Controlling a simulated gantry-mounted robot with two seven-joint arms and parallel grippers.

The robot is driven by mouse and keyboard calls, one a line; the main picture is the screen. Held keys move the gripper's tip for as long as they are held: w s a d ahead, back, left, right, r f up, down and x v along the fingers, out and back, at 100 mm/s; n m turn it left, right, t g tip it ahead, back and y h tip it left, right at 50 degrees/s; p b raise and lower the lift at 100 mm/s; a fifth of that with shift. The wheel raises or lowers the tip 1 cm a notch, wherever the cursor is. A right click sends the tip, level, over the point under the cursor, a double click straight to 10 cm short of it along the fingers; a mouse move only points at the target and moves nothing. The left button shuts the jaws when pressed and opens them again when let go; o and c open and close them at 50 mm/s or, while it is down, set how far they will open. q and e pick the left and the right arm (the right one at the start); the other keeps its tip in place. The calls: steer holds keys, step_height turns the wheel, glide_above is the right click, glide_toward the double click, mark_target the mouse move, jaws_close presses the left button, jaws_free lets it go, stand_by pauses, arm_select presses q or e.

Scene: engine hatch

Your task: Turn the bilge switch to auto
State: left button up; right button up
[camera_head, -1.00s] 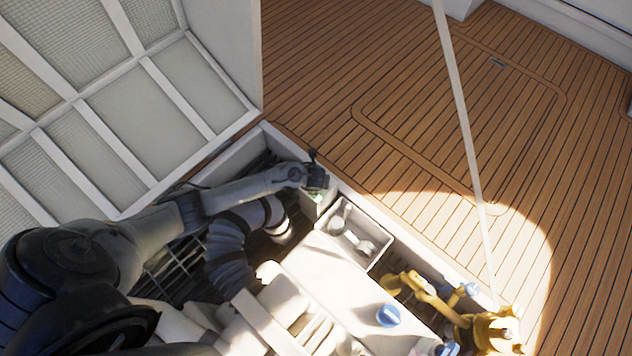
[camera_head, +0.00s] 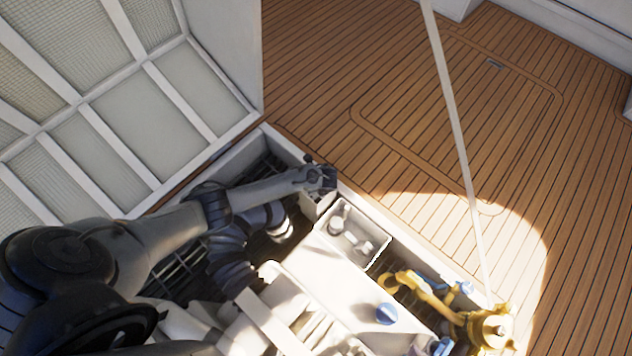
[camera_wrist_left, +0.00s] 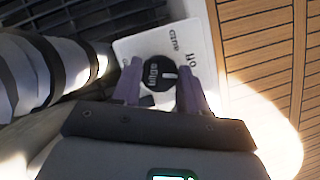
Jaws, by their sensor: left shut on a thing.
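The bilge switch is a round black knob (camera_wrist_left: 155,72) with lettering and a small white mark, on a white panel (camera_wrist_left: 130,46) in the left wrist view. Rotated lettering sits on the panel above the knob and to its right. My left gripper (camera_wrist_left: 160,80) has one finger on each side of the knob and is shut on it. In the head view, my left gripper (camera_head: 325,178) is at the inner edge of the hatch, and it hides the knob there. My right gripper does not show.
A white open box (camera_head: 352,236) with small parts stands right of the gripper. Yellow pipework (camera_head: 420,288) and a blue cap (camera_head: 387,314) lie further right. A ribbed hose (camera_wrist_left: 45,72) runs close to the left of the panel. Wooden deck (camera_head: 400,80) borders the hatch.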

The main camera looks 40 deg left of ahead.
arm_select(q)
steer(key=n+g, duration=0.1)
steer(key=n, duration=0.2)
steer(key=shift+w+d, duration=0.1)
steer(key=n+g, duration=0.1)
steer(key=n, duration=0.2)
steer(key=shift+w+f+y+b, duration=0.1)
steer(key=shift+f+y+b, duration=0.05)
steer(key=shift+y+b, duration=0.15)
steer(key=n+g+b, duration=0.1)
steer(key=n, duration=0.1)
steer(key=n+g+b, duration=0.1)
steer(key=n, duration=0.2)
steer(key=shift+w+h, duration=0.1)
steer(key=shift+h, duration=0.3)
steer(key=shift+n+g+h+b, duration=0.3)
steer(key=shift+n+g+b, duration=0.3)
steer(key=shift+n, duration=0.9)
steer(key=o, duration=1)
steer(key=shift+o, duration=0.2)
